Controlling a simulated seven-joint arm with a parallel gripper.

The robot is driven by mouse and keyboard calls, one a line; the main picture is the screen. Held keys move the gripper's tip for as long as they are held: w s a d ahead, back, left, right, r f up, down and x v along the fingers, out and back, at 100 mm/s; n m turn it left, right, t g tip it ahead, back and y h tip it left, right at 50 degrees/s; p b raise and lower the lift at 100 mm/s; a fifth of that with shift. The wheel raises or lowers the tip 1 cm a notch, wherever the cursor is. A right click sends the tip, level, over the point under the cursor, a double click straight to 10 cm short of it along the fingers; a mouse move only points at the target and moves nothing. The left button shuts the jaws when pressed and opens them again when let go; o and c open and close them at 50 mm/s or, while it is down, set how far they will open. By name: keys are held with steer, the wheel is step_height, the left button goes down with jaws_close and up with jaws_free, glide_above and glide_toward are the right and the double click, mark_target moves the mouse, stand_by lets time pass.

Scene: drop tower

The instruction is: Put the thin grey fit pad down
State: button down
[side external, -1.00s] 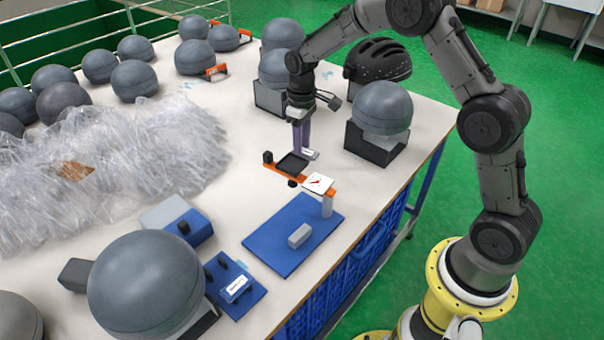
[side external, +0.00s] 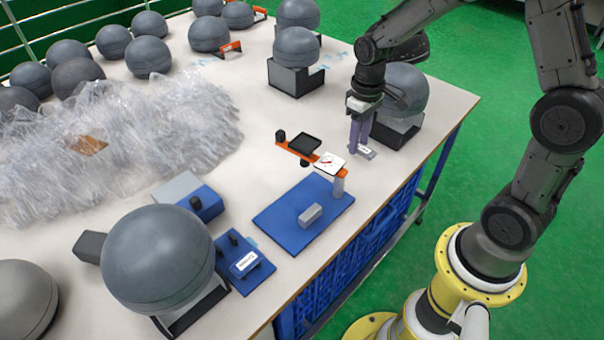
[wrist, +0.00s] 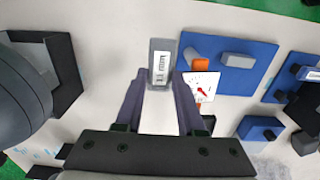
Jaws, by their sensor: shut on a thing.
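The thin grey fit pad (side external: 365,152), with a white label on its face, is between the purple fingertips of my gripper (side external: 360,140). In the wrist view the pad (wrist: 160,63) sticks out beyond the fingertips (wrist: 161,82), which are shut on its near end. In the side view the pad is low over the bare white table, right of the dial gauge (side external: 329,163). I cannot tell whether it touches the table.
A helmet form on a dark stand (side external: 395,135) is close behind my gripper. A blue plate (side external: 290,225) with a grey block (side external: 310,214) lies nearer the front. Bare table (side external: 395,172) lies around the pad.

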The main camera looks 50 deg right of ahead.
steer(key=shift+s+a+r, duration=0.1)
steer(key=shift+s+r, duration=0.2)
steer(key=shift+r, duration=0.05)
steer(key=w+f, duration=0.2)
steer(key=w, duration=0.2)
steer(key=w+d+f, duration=0.1)
steer(key=w+f, duration=0.2)
steer(key=w, duration=0.1)
steer(key=w+d+f, duration=0.1)
steer(key=w+f, duration=0.2)
steer(key=w, duration=0.1)
steer(key=shift+w+f, duration=0.25)
steer(key=shift+w, duration=0.05)
steer(key=shift+w+d+f, duration=0.15)
steer(key=shift+w+f, duration=0.3)
steer(key=shift+f, duration=1.65)
steer(key=shift+f, duration=0.15)
steer(key=c, duration=0.5)
jaws_free()
